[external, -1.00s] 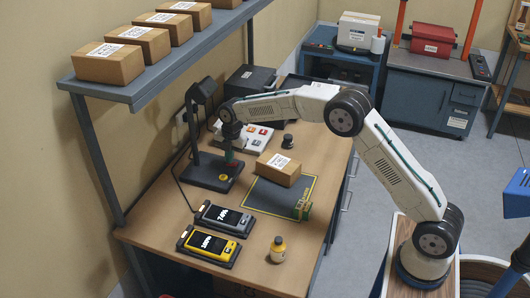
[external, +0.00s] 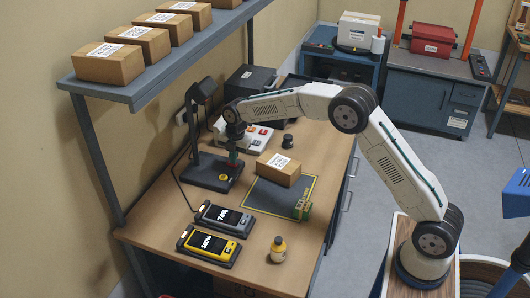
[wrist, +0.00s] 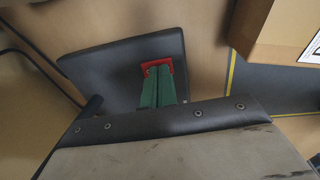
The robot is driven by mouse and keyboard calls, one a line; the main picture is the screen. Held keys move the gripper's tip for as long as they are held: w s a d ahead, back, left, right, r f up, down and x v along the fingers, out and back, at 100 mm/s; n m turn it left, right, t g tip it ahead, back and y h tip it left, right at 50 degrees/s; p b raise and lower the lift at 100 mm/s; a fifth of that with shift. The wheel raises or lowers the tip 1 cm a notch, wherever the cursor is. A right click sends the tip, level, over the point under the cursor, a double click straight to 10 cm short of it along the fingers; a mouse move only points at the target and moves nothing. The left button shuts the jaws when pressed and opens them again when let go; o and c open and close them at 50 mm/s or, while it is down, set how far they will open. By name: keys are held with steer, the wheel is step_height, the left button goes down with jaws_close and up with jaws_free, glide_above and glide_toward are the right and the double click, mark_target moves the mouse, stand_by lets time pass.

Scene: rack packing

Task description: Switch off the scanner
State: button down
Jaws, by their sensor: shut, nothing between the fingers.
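The scanner looks to be the dark stand with an upright post, an overhanging head (external: 203,92) and a flat black base (external: 205,172) on the bench. A small round yellow mark (external: 224,177) shows on its base. My gripper (external: 233,162) points down over the base's right part, beside the post. In the wrist view, the green fingers of my gripper (wrist: 157,84) are together and empty over the black base (wrist: 105,65). A red piece (wrist: 156,66) shows around their tips; I cannot tell whether it belongs to the fingers or the base, or whether they touch.
A carton (external: 278,170) lies on a dark yellow-edged mat (external: 262,198) right of the scanner. Two docked handhelds, grey (external: 223,217) and yellow (external: 208,246), and a yellow bottle (external: 278,250) stand in front. A shelf (external: 150,85) with boxes overhangs the left.

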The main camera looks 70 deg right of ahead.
step_height(320, 180, up, 14)
steer(key=s, duration=0.1)
steer(key=shift+s+f, duration=0.2)
steer(key=shift+s, duration=0.15)
steer(key=shift+w+r, duration=0.2)
steer(key=shift+w, duration=0.5)
steer(key=f, duration=0.4)
steer(key=w+f, duration=0.1)
steer(key=f, duration=0.9)
steer(key=shift+w, duration=0.35)
